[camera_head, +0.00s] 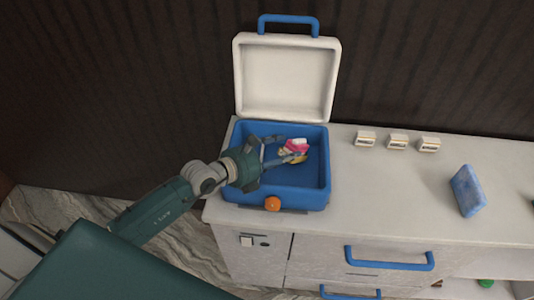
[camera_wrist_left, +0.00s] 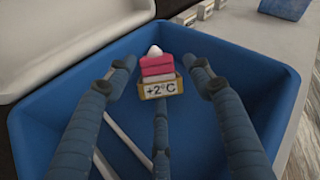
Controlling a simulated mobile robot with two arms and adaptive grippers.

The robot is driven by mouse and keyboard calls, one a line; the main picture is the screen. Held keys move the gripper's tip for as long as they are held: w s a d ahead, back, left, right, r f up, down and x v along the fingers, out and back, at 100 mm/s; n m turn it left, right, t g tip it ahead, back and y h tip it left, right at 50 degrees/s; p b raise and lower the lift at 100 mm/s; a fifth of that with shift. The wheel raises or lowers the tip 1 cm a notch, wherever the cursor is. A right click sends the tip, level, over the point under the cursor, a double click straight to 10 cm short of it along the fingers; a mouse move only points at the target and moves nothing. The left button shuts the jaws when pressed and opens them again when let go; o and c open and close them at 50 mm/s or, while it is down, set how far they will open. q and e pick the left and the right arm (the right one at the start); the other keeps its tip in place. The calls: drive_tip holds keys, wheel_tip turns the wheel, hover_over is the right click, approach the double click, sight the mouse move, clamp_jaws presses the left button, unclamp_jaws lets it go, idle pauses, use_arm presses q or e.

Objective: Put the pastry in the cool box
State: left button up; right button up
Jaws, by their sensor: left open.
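The pastry (camera_head: 297,146), pink and white with a white top, shows inside the opening of the blue cool box (camera_head: 322,195). In the left wrist view the pastry (camera_wrist_left: 157,68) has a tag reading +2°C on its near side. The cool box's white lid (camera_head: 287,80) stands open at the back. My left gripper (camera_head: 287,151) reaches into the box from the left. Its three fingers are open and spread around the pastry, with gaps at the sides in the wrist view. Whether the pastry rests on the box floor I cannot tell. My right gripper is not in view.
Three small white blocks (camera_head: 397,141) stand in a row on the counter (camera_head: 400,205), right of the box. A blue block (camera_head: 467,190) stands farther right. The box has an orange knob (camera_head: 272,203) in front. The counter between is clear. Drawers with blue handles (camera_head: 390,262) lie below.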

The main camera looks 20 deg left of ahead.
use_arm(q)
drive_tip(key=b+v, duration=0.2)
drive_tip(key=v, duration=0.8)
drive_tip(key=shift+s+r, duration=0.1)
drive_tip(key=shift+r, duration=0.05)
drive_tip(key=shift+v, duration=1)
drive_tip(key=shift+r, duration=0.2)
